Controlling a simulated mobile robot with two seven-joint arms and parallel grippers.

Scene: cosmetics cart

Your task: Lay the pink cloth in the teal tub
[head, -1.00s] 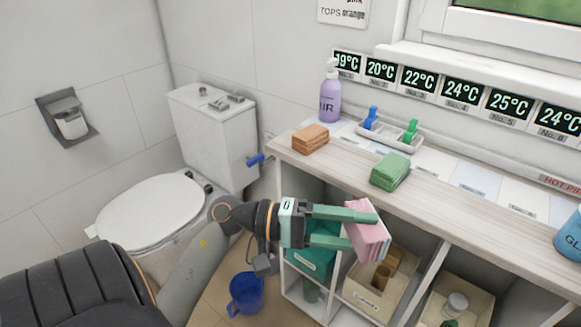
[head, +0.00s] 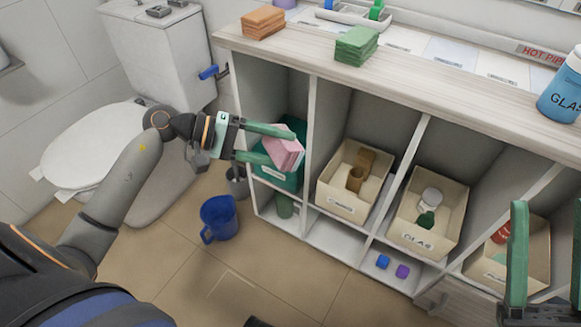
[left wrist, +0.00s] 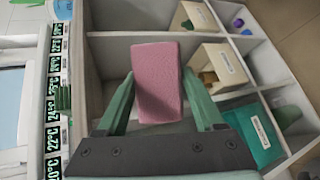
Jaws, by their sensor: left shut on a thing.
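The pink cloth (head: 283,153) is a folded block held between the green fingers of my left gripper (head: 284,147). In the left wrist view the cloth (left wrist: 157,83) sits between both fingers (left wrist: 158,85). The teal tub (head: 289,181), with a white label, stands in the leftmost upper compartment of the shelf. In the head view the cloth and fingers overlap the tub and hide part of it; the height between them is hard to tell. The tub also shows at the lower right of the left wrist view (left wrist: 243,128). My right gripper (head: 548,208) is open and empty at the right edge.
Cream bins (head: 342,203) (head: 405,236) with contents fill the neighbouring compartments, between upright dividers (head: 312,130). The countertop above holds orange cloths (head: 263,22), green cloths (head: 356,45) and a blue bottle (head: 566,90). A blue bucket (head: 220,218) stands on the floor below my left arm.

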